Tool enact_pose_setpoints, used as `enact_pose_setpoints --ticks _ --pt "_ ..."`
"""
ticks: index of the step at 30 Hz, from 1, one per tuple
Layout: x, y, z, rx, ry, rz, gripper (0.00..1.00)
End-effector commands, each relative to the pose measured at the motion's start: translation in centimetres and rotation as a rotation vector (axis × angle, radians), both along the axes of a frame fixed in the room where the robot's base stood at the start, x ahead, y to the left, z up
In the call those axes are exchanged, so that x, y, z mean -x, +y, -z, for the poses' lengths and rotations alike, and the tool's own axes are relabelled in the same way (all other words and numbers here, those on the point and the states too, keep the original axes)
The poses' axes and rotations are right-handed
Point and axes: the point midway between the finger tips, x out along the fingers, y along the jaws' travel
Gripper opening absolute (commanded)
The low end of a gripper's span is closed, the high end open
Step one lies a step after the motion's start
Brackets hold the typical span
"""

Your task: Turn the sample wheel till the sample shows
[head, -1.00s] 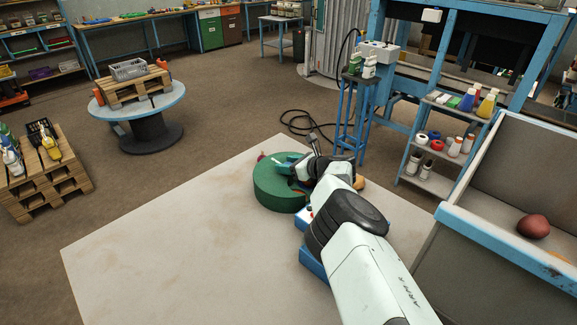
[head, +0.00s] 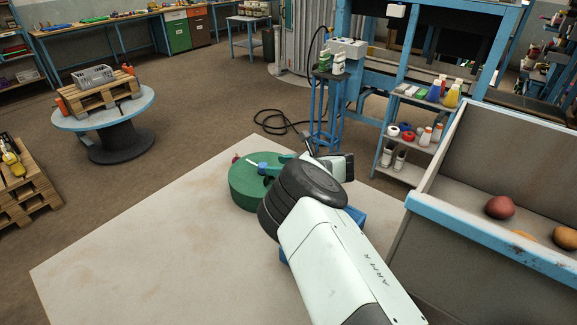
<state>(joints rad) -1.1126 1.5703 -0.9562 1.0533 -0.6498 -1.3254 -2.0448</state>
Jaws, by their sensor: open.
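The sample wheel appears to be the green, drum-like round thing (head: 246,184) on the pale table top (head: 150,245). A small blue and white piece (head: 266,168) lies across its top, and a small red thing (head: 236,158) shows at its far left edge. My arm comes in from the lower right and covers the wheel's right side. No sample can be made out on the wheel.
Blue parts (head: 355,215) show beside my arm on the table. A grey bin with a blue rim (head: 490,240) stands at the right, with a reddish lump (head: 500,207) and brownish ones inside. A bottle rack (head: 404,172) stands behind. The table's left part is clear.

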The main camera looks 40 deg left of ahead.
Motion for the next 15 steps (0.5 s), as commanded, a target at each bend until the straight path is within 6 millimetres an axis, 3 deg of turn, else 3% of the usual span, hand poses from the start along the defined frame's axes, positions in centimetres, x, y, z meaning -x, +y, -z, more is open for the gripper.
enact_pose_setpoints --ticks 6,15 --pt "-0.2 -2.6 -1.1 -0.001 0.001 0.001 0.61" --pt "-0.2 -3.3 -1.4 -0.001 0.001 -0.002 0.61"
